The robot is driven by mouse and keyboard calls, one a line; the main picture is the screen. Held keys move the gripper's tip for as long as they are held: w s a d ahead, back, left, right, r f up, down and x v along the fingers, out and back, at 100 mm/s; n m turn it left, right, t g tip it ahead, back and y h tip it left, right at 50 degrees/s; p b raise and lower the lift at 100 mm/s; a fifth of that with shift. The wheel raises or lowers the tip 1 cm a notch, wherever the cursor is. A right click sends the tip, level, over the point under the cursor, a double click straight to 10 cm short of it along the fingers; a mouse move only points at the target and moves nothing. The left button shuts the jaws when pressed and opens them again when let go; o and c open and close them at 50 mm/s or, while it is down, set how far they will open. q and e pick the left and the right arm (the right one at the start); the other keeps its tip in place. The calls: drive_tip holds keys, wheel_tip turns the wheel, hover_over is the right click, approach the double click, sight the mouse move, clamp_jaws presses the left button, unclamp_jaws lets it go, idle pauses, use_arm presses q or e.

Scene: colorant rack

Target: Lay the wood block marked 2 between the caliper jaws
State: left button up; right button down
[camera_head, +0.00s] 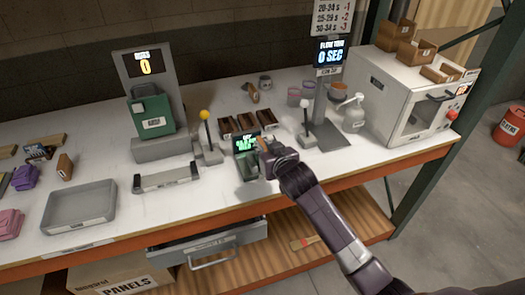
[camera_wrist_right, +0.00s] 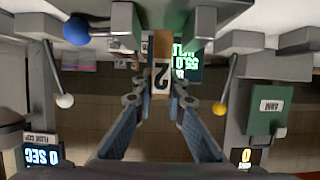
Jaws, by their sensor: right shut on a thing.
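The wood block marked 2 (camera_wrist_right: 160,78) is held upright in the wrist view between the fingertips of my right gripper (camera_wrist_right: 160,95). In the head view my right gripper (camera_head: 268,150) is over the front middle of the bench, just right of a small device with a lit display (camera_head: 246,142). The same display shows in the wrist view (camera_wrist_right: 186,68), close beside the block, and reads about 55.0. This looks like the caliper; its jaws are partly hidden by my gripper, and I cannot tell whether the block touches them. My left gripper is out of view.
A yellow-knobbed lever (camera_head: 205,125) and a grey bar fixture (camera_head: 166,178) stand left of the device. A white-knobbed lever (camera_head: 306,125) is to its right. Dark bins (camera_head: 240,123) are behind. An open drawer (camera_head: 210,252) juts out below the bench edge.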

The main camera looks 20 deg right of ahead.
wheel_tip(320, 180, down, 2)
drive_tip(key=shift+f, duration=0.2)
drive_tip(key=c, duration=2.2)
unclamp_jaws()
drive_tip(key=shift+c, duration=0.2)
drive_tip(key=shift+s, duration=0.1)
drive_tip(key=b+v, duration=0.1)
drive_tip(key=v, duration=1)
drive_tip(key=shift+s+r, duration=0.25)
drive_tip(key=shift+s, duration=0.1)
